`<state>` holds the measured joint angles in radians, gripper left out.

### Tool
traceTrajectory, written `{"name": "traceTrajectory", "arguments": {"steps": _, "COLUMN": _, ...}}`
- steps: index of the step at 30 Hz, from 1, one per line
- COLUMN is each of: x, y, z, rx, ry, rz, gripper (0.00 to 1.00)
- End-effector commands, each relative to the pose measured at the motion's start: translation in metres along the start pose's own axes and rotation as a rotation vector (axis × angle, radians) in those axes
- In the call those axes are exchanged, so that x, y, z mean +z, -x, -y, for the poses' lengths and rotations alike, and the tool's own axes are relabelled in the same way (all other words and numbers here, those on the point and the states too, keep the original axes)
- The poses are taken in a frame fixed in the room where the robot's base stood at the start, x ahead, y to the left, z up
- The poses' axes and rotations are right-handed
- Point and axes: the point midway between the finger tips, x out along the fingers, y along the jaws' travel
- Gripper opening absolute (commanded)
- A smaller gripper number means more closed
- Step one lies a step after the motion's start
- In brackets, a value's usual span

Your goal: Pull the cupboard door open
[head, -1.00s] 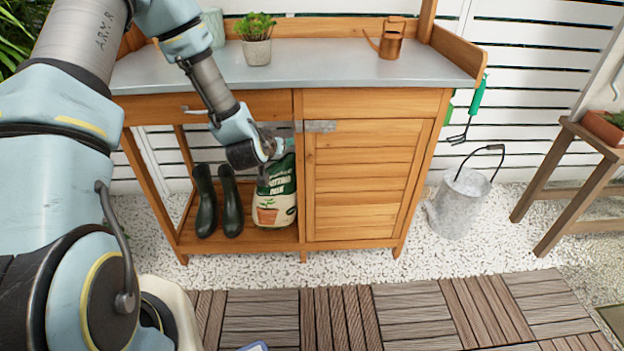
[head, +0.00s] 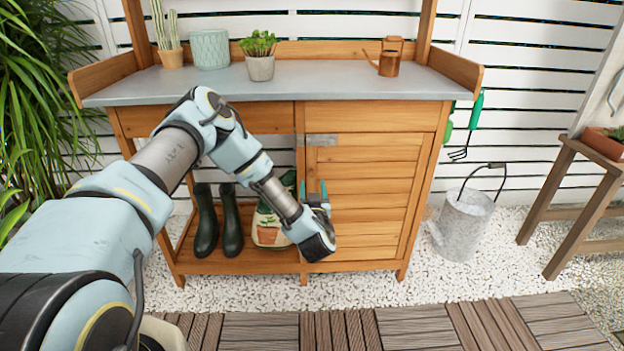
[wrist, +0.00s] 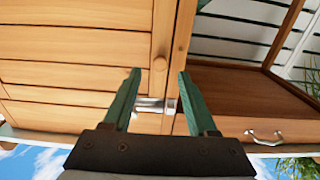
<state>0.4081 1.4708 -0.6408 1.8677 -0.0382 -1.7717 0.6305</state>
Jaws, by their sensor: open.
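The wooden cupboard door (head: 370,190) has slatted panels and is shut in its frame on the right half of the potting bench. A metal latch plate (head: 321,140) sits at its upper left edge; it also shows in the wrist view (wrist: 155,104), which is upside down. My gripper (head: 313,187) is open in front of the door's left edge.
Green boots (head: 218,220) and a potting mix bag (head: 268,225) stand on the open shelf left of the door. A drawer handle (wrist: 265,137) is above that shelf. A metal bucket (head: 463,225) stands on gravel to the right. The decking (head: 410,325) in front is clear.

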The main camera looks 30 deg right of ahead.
Motion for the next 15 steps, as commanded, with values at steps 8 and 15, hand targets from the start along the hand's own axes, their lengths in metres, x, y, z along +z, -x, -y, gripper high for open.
{"name": "traceTrajectory", "arguments": {"steps": 8, "x": 0.000, "y": -0.042, "z": 0.000, "rx": -0.001, "ry": 0.001, "rz": -0.001, "gripper": 0.58}}
{"name": "traceTrajectory", "arguments": {"steps": 15, "x": 0.000, "y": -0.052, "z": 0.000, "rx": 0.001, "ry": 0.001, "rz": 0.001, "gripper": 0.58}}
